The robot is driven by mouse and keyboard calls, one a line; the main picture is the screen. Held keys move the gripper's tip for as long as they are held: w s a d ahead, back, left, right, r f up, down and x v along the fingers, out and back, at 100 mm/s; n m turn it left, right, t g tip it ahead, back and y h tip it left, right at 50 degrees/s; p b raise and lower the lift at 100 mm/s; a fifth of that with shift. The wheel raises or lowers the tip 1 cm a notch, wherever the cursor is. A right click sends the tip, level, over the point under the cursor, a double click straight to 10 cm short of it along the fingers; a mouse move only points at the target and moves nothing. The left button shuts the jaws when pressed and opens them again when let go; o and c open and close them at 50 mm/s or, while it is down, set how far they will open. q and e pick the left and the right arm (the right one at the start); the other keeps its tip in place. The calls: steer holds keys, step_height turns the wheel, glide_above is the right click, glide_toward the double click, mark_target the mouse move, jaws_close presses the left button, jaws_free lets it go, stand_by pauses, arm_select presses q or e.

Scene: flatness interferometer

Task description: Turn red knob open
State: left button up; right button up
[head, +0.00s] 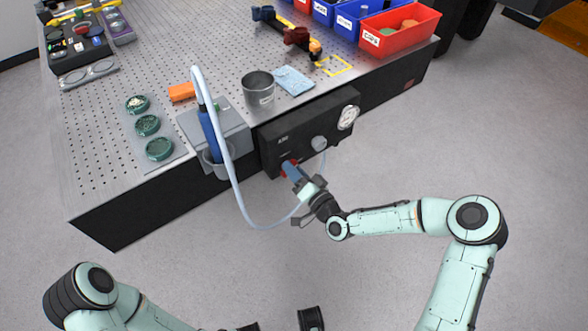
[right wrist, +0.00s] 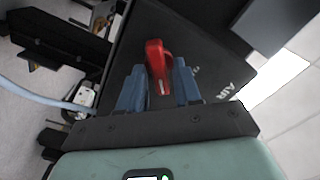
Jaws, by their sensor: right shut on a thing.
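The red knob (right wrist: 157,60) is on the black front panel (right wrist: 165,25) with white "AIR" lettering in the right wrist view. It stands between the two blue fingers of my right gripper (right wrist: 159,88), which is shut on it. A white line marks the knob's lower end there. In the head view the right gripper (head: 291,170) reaches the panel's lower left part from the front. Only a little red of the knob shows there, the rest hidden by the fingers. Of my left arm, only links show at the bottom left; its fingers do not show.
The panel (head: 270,150) also has a round gauge (head: 347,117) and a grey knob (head: 319,143). A pale hose (head: 235,195) loops down close to my right gripper. A metal cup (head: 258,92) and blue cloth (head: 293,80) sit on the perforated table above. Open floor lies in front.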

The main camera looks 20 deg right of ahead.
steer(key=shift+f+m+p, duration=0.2)
steer(key=shift+m+p, duration=0.3)
steer(key=shift+m, duration=3.3)
steer(key=o, duration=0.7)
steer(key=shift+o, duration=0.2)
steer(key=p+v, duration=0.1)
steer(key=v, duration=1.2)
steer(key=shift+s, duration=0.2)
